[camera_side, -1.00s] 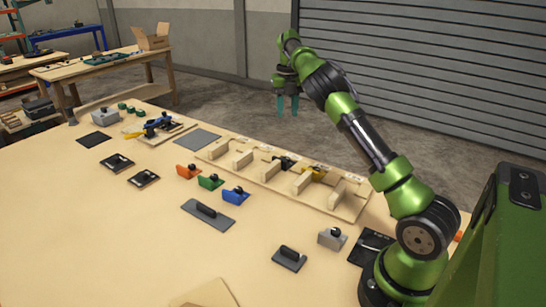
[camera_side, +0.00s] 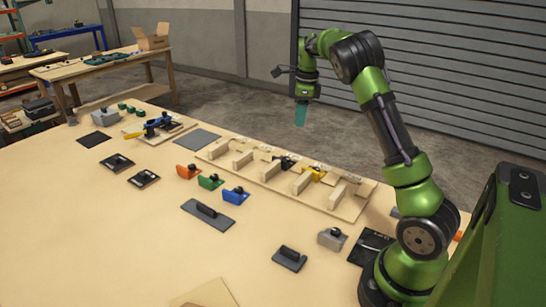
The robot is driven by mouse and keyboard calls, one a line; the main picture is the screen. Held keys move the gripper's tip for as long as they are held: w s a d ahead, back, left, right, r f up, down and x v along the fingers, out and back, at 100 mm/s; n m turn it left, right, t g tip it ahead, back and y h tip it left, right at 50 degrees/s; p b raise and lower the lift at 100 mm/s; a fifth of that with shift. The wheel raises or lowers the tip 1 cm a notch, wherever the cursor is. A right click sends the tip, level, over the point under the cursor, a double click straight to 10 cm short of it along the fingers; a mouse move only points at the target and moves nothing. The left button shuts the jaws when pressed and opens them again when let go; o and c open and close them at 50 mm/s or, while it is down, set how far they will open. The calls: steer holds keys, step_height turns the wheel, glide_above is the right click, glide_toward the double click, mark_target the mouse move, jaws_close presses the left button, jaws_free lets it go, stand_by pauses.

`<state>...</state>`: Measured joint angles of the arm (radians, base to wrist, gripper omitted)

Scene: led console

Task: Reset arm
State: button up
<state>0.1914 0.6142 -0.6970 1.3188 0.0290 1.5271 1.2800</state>
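My gripper (camera_side: 300,115) hangs from my green and black arm, high above the far side of the table and apart from everything on it. Its teal fingers point down and overlap in this view, so I cannot tell whether they are open or shut. I see nothing held below them. The wooden table (camera_side: 110,230) lies to the left of and in front of my arm.
A wooden board with slots (camera_side: 325,198) lies below my gripper. An orange block (camera_side: 188,171), a green block (camera_side: 211,181) and a blue block (camera_side: 236,195) stand near it. A grey block (camera_side: 331,238) is close to my base. The front left tabletop is clear.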

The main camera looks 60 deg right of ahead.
steer(key=s+a+r+n+t, duration=0.2)
steer(key=s+a+n, duration=0.4)
steer(key=a+n, duration=0.2)
steer(key=s+a+r+n+t+y, duration=0.1)
steer(key=s+a+r+n+t, duration=0.1)
steer(key=s+a+n, duration=0.3)
steer(key=s+a+r+n+t+y, duration=0.1)
steer(key=s+a+n, duration=0.5)
steer(key=a+n, duration=0.7)
steer(key=a+r+t, duration=0.1)
steer(key=a, duration=0.4)
steer(key=shift+s+a, duration=0.35)
steer(key=shift+a, duration=0.05)
